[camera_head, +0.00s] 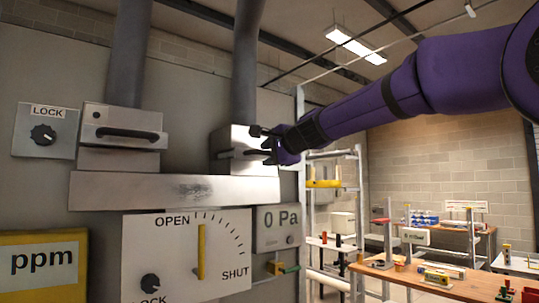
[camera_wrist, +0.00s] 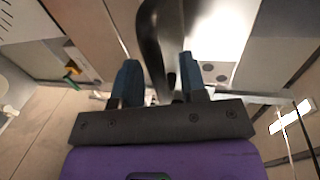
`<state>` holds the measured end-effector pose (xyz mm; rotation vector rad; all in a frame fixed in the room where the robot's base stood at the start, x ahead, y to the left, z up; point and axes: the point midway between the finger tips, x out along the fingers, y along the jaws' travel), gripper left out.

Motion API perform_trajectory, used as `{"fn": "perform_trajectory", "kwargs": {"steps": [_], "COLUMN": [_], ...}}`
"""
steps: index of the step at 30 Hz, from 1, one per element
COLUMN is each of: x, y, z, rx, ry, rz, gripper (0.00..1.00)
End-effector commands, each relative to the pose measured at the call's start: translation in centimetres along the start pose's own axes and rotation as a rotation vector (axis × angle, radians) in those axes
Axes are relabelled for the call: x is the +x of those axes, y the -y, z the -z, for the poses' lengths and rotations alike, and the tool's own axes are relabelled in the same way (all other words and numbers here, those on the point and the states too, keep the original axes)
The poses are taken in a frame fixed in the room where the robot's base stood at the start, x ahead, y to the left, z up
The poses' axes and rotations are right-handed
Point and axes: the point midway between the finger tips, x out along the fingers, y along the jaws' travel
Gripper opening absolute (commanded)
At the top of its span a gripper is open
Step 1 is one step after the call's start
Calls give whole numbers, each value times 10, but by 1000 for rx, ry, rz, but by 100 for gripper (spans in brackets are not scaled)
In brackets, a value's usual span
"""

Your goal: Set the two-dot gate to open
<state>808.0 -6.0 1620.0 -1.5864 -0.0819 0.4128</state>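The right-hand gate (camera_head: 225,148) is a pale metal box below a grey pipe, and my gripper (camera_head: 264,144) is at its front. In the wrist view, two dark dots show on its bright plate (camera_wrist: 215,62). Its dark bar handle (camera_wrist: 155,40) runs between the two blue fingers of my gripper (camera_wrist: 160,82). The fingers are apart, with a gap left of the bar; whether the right finger touches it I cannot tell. In the head view my gripper partly hides this gate's handle. The dial panel (camera_head: 150,240) below has a yellow pointer (camera_head: 201,252) standing upright between OPEN and SHUT.
A similar gate (camera_head: 120,138) with one dot and a dark handle stands to the left, beside a LOCK knob (camera_head: 43,134). A metal ledge (camera_head: 170,190) runs below both gates. A 0 Pa display (camera_head: 279,228) and a yellow ppm box (camera_head: 42,262) are lower. Workbenches (camera_head: 430,280) stand right.

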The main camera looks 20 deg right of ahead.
Motion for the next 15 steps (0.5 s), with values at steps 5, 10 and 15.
{"fn": "perform_trajectory", "kwargs": {"steps": [5, 10, 15], "x": [0, 0, 0], "y": [0, 0, 0], "z": [0, 0, 0], "rx": [0, 0, 0], "ry": [0, 0, 0], "rz": [0, 0, 0], "gripper": [39, 11, 0]}}
